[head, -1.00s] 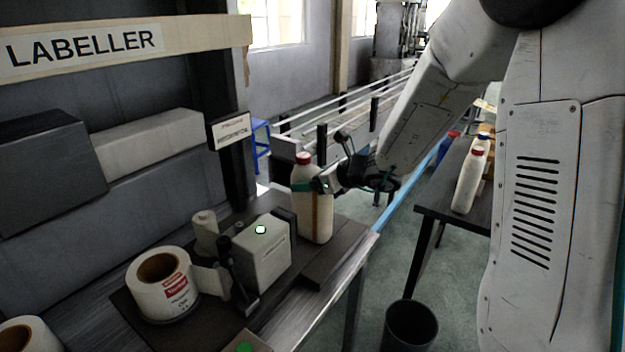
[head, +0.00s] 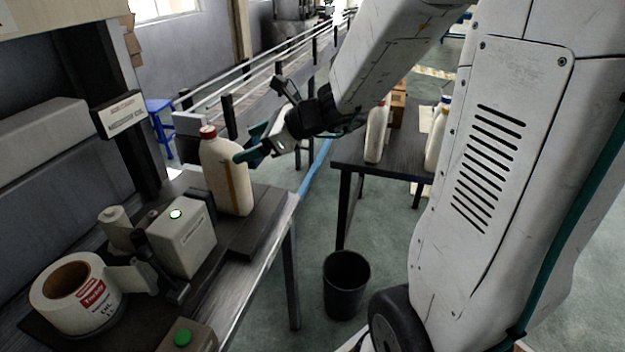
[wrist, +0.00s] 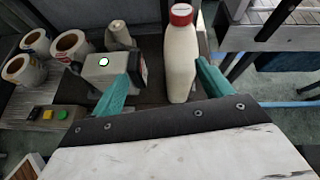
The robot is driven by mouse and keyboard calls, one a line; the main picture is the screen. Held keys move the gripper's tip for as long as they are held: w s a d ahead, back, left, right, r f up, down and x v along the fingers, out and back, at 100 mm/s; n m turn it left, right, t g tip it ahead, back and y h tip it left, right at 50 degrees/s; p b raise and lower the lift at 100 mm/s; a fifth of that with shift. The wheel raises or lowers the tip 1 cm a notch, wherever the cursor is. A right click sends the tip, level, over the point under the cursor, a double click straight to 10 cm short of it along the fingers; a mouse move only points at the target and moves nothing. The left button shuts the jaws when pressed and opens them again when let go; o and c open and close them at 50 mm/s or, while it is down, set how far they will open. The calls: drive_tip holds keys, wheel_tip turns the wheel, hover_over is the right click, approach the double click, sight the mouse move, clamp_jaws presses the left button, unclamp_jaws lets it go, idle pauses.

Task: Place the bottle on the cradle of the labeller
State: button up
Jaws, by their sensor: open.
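The bottle (head: 226,178), cream-white with a red cap and an orange stripe, stands upright on the dark plate of the labeller beside its light grey box (head: 184,237). Whether it sits exactly in the cradle I cannot tell. My gripper (head: 250,152) is open just right of the bottle's upper part, with its green fingers pointing left. In the wrist view the bottle (wrist: 180,62) stands upright ahead of my gripper (wrist: 160,85), between the directions of the spread green fingers and nearer the right one. The bottle's lower end is free of the fingers.
A label roll (head: 75,293) and a green button (head: 183,338) are at the front of the labeller bench. A black bin (head: 345,285) stands on the floor. A dark side table (head: 390,167) holds more bottles. Floor between the tables is open.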

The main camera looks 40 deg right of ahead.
drive_tip(key=s+a+r+n+g, duration=0.3)
drive_tip(key=s+a+n+g, duration=0.4)
drive_tip(key=s+n, duration=0.6)
drive_tip(key=s+d+n+h, duration=0.3)
drive_tip(key=s+n+h, duration=0.1)
drive_tip(key=s+n, duration=0.2)
drive_tip(key=s+d+n+g+h, duration=0.1)
drive_tip(key=s+d+n+h, duration=0.2)
drive_tip(key=s+n, duration=0.4)
drive_tip(key=shift+s+d+f+n+h, duration=0.25)
drive_tip(key=shift+s+h, duration=0.25)
drive_tip(key=shift+s, duration=0.25)
